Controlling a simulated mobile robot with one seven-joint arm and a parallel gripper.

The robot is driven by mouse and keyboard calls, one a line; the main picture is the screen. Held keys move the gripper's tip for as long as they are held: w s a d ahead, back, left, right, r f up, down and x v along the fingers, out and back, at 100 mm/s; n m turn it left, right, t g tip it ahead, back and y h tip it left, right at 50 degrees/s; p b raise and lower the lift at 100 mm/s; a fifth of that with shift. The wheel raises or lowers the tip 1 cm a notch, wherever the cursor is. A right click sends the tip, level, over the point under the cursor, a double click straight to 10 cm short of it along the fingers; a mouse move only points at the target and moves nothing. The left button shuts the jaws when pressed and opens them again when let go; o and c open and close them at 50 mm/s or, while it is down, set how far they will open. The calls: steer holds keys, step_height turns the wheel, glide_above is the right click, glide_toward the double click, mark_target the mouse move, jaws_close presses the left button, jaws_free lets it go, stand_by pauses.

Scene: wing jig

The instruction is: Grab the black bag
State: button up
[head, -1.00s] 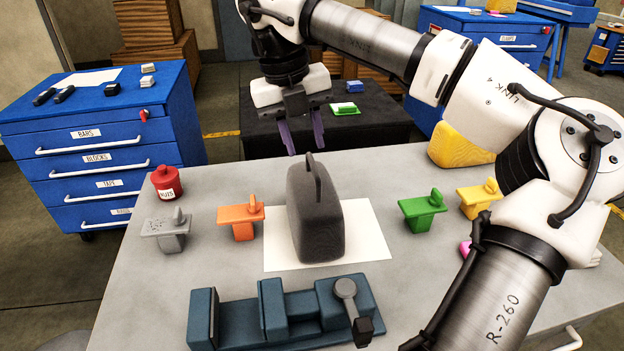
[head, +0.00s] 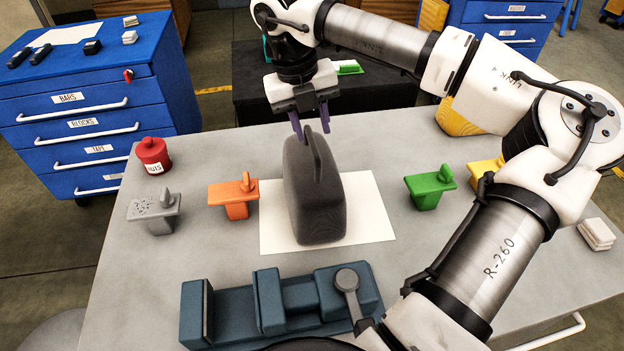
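The black bag (head: 312,195) stands upright on a white sheet (head: 372,208) in the middle of the grey table. It is dark grey-black, with a raised handle (head: 316,150) on top. My gripper (head: 311,127) points down just above and behind the top of the bag. Its two purple fingers are apart, one on each side of the handle's upper end in the picture. Nothing shows held between them. I cannot tell whether the fingers touch the handle.
A blue vise (head: 230,312) lies in front of the bag. Orange (head: 233,198), grey (head: 155,212) and green (head: 428,190) handled pieces and a red pot (head: 153,156) stand around. A blue drawer cabinet (head: 90,110) is at left. My arm covers the table's right side.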

mark_target(312, 142)
steer(key=shift+w+d+f+p, duration=0.15)
steer(key=shift+f+p, duration=0.85)
steer(key=shift+f, duration=1.7)
jaws_close()
